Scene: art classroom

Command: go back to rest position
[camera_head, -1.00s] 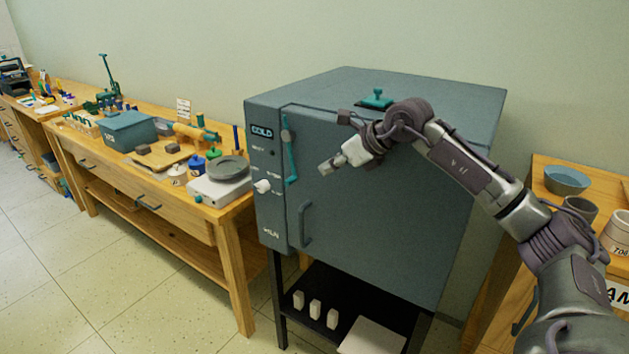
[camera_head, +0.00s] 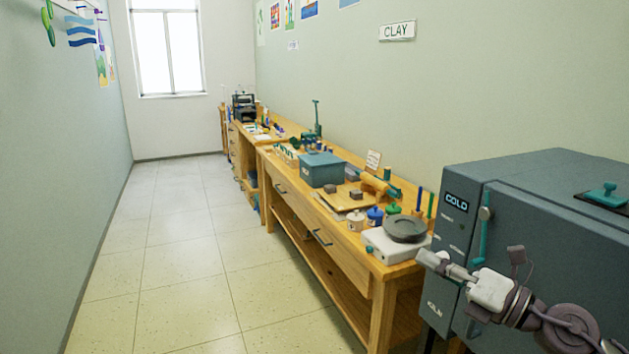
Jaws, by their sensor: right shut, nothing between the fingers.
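My right gripper (camera_head: 432,259) is at the lower right of the head view, shut and empty. It is in front of the grey kiln (camera_head: 460,180), whose display reads COLD. The kiln's teal latch handle (camera_head: 484,235) is just above my gripper in the picture. The gripper and wrist hide part of the kiln's front; I cannot tell whether they touch it. My left gripper is not in view.
A long wooden workbench (camera_head: 384,300) runs along the right wall. It bears a pottery wheel (camera_head: 405,230), a teal box (camera_head: 322,170), lidded jars and tools. The tiled floor (camera_head: 180,260) on the left is clear up to the window wall.

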